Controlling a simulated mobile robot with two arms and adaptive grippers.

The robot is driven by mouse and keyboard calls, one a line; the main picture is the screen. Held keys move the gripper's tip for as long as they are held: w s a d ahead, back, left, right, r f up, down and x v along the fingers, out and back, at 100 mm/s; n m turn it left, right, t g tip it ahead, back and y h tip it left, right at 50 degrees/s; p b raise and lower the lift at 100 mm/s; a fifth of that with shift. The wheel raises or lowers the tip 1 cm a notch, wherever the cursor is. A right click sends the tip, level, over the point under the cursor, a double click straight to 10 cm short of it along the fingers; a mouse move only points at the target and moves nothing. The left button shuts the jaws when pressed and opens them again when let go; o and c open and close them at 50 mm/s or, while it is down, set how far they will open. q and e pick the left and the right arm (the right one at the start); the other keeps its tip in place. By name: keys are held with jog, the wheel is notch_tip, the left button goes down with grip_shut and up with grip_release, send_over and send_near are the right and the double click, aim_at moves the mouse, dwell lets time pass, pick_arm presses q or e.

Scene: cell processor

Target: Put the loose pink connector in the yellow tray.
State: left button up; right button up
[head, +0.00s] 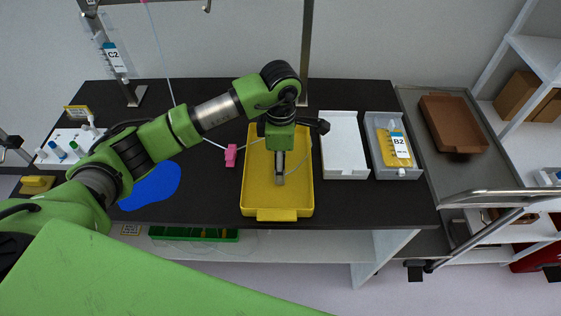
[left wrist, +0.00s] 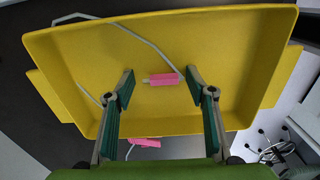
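My left gripper (head: 280,182) points down over the yellow tray (head: 262,213). In the left wrist view its two fingers (left wrist: 162,78) are spread apart. A pink connector (left wrist: 164,79) lies inside the tray (left wrist: 90,62), between and just beyond the fingertips, touching neither. A thin pale tube runs close to it. This connector is hidden behind the gripper in the head view. Another pink connector (head: 231,155) is on the dark table just left of the tray, with a tube at it. It also shows beyond the tray's edge in the left wrist view (left wrist: 145,142). My right gripper is not in view.
A white tray (head: 345,168) and a grey tray with a yellow B2 bag (head: 394,148) stand right of the yellow tray. A blue patch (head: 153,186) and a white rack (head: 65,150) lie left. A cart with a brown tray (head: 453,125) stands at right. Thin tubes cross the workspace.

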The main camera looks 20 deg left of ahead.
pick_arm(q)
jog(key=shift+r, duration=0.15)
jog(key=shift+r, duration=0.2)
notch_tip(320, 180, up, 12)
jog(key=b, duration=0.3)
jog(key=shift+f, duration=0.15)
